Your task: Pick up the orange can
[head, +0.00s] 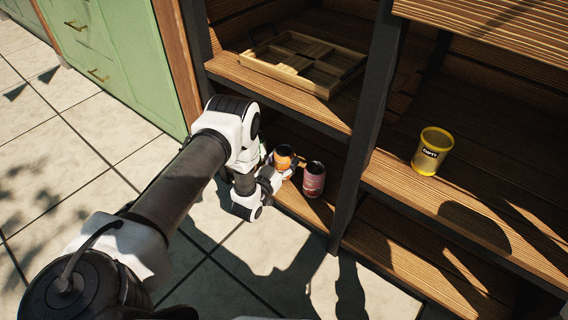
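The orange can (283,156) stands on the lower left shelf of the wooden shelving, partly hidden by my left gripper. My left gripper (281,168) is at the can, with its fingers reaching to either side of it. I cannot tell from this view whether the fingers are closed on the can or just around it. My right gripper is not in view.
A red-pink can (314,180) stands just right of the orange can. A dark upright post (365,130) is beyond it. A wooden tray (300,62) lies on the shelf above. A yellow tin (431,152) stands on the right shelf. Green cabinets (115,60) are at left.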

